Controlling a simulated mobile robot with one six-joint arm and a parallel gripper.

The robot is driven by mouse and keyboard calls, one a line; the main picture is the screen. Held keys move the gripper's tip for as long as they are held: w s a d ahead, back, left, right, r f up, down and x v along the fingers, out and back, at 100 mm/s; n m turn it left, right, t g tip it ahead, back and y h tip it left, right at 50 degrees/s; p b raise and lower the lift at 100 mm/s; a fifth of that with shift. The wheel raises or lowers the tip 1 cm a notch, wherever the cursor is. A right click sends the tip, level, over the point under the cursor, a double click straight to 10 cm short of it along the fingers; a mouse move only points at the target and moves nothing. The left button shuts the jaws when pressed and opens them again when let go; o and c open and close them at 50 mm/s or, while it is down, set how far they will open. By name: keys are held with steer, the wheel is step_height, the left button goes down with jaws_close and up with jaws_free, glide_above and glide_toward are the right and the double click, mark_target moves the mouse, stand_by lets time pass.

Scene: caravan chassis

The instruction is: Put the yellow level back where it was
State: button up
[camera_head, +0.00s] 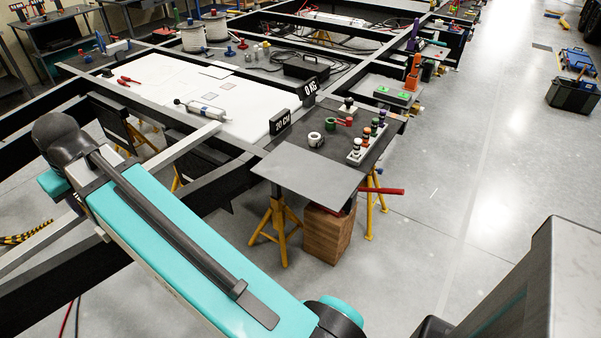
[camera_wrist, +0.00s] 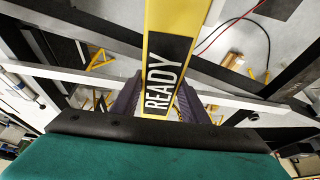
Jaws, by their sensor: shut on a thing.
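The yellow level (camera_wrist: 180,16) shows in the wrist view as a long yellow bar with a black label reading READY. It runs from the top edge down between the dark fingers of my gripper (camera_wrist: 158,103). My gripper is shut on it. The upper end of the level is cut off by the picture edge. In the head view my teal arm fills the lower left, and neither my gripper nor the level can be made out there. I cannot tell from these frames which spot the level came from.
Black chassis beams (camera_head: 225,180) and a pale crossbar (camera_wrist: 240,102) lie close around my gripper. A white panel (camera_head: 255,108) rests on the frame.

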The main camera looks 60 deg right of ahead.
steer(key=shift+d, duration=0.2)
steer(key=shift+d+f, duration=0.2)
steer(key=shift+d, duration=0.35)
steer(key=s+d+f+b, duration=0.2)
steer(key=s+d+b, duration=0.1)
steer(key=d, duration=0.6)
steer(key=s+d+f+b, duration=0.3)
steer(key=s+d, duration=0.1)
steer(key=d, duration=0.4)
steer(key=s+d+f+b, duration=0.2)
steer(key=s+d+b, duration=0.1)
steer(key=d, duration=0.6)
steer(key=s+d+f+b, duration=0.3)
steer(key=s+d+b, duration=0.1)
steer(key=s+d, duration=0.4)
steer(key=s+d+f+b, duration=0.3)
steer(key=s+d+b, duration=0.1)
steer(key=s+d, duration=0.5)
steer(key=s, duration=0.2)
steer(key=shift+s+f, duration=0.3)
steer(key=shift+s, duration=0.05)
steer(key=shift+w+d+r+p, duration=0.15)
steer(key=shift+d+r+p, duration=0.1)
steer(key=shift+p, duration=0.65)
steer(key=p, duration=0.2)
steer(key=shift+w+d+p, duration=0.15)
steer(key=shift+d+p, duration=0.2)
steer(key=shift+p, duration=0.05)
